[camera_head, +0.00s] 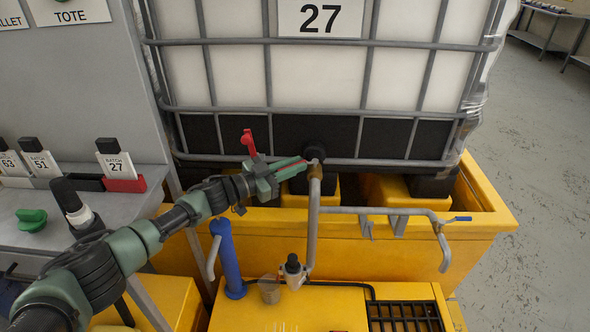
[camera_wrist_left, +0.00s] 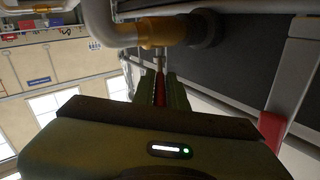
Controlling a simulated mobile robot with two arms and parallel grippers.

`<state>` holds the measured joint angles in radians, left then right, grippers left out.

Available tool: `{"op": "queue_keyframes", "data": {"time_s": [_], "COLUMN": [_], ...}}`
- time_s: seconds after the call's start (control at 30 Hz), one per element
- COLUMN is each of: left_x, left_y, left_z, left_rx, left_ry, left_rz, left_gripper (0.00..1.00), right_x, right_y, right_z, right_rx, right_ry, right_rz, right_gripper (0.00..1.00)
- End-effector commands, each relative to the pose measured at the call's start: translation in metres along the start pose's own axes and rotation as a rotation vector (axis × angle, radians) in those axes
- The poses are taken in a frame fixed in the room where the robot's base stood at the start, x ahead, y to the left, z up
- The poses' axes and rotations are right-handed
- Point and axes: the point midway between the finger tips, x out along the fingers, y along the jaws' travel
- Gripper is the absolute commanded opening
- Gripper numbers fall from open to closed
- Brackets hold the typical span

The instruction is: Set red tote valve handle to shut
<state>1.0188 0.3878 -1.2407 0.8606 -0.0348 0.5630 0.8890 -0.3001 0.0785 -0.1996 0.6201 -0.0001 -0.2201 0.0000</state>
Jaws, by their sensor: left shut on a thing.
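The tote (camera_head: 320,80) is a white container in a grey cage with a "27" plate. Its outlet at the bottom has a dark fitting and a brass coupling (camera_head: 316,170) joined to a grey pipe (camera_head: 314,215). The red valve handle (camera_head: 288,165) lies between the green fingers of my left gripper (camera_head: 290,168), just left of the coupling. In the left wrist view the red handle (camera_wrist_left: 160,88) shows between the shut fingers, below the brass coupling (camera_wrist_left: 156,32). The fingers hide most of the handle. My right gripper is not in view.
A separate red piece (camera_head: 249,143) stands by the cage, above my wrist. A yellow bund (camera_head: 450,250) surrounds the tote base. A blue post (camera_head: 229,260) and grey pipework stand in front. A grey bench (camera_head: 75,210) with batch cards and a green knob (camera_head: 31,219) is at left.

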Motion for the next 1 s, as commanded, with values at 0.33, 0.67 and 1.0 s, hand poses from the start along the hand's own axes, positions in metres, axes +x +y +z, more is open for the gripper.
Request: {"op": "queue_keyframes", "data": {"time_s": [0.33, 0.67, 1.0], "left_x": [0.0, 0.0, 0.0], "left_y": [-0.001, 0.0, 0.004], "left_z": [0.0, 0.0, -0.004], "left_rx": [0.0, 0.0, -0.004], "left_ry": [-0.002, 0.0, -0.006], "left_rz": [-0.002, -0.001, -0.036], "left_gripper": [0.27, 0.35, 0.35], "right_x": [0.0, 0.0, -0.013], "right_y": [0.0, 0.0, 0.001], "right_z": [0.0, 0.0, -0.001], "right_rx": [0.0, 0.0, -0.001], "right_ry": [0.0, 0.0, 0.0], "right_rz": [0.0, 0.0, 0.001], "right_gripper": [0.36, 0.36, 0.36]}}
